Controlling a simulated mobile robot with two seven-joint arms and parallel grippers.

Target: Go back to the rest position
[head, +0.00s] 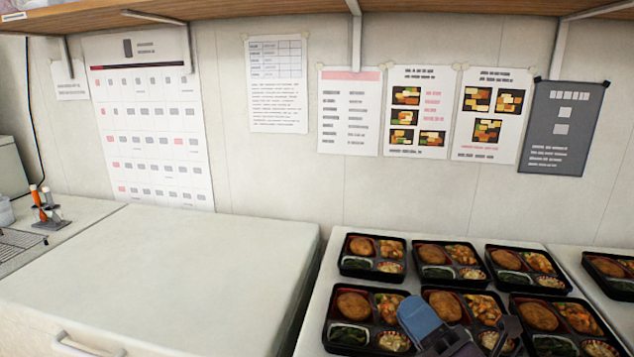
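My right gripper (462,326) comes in at the bottom edge, in front of the near row of black bento trays. Its blue-grey finger and a darker finger stand apart, and I see nothing held between them. It covers part of the middle near tray (427,291); I cannot tell whether it touches that tray. My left gripper is out of view.
Several filled bento trays, such as the far left one (342,262), stand in two rows on a light counter (322,290). Another tray (590,270) is at the right edge. A bare white-topped surface (160,265) lies left. A shelf (300,8) runs above.

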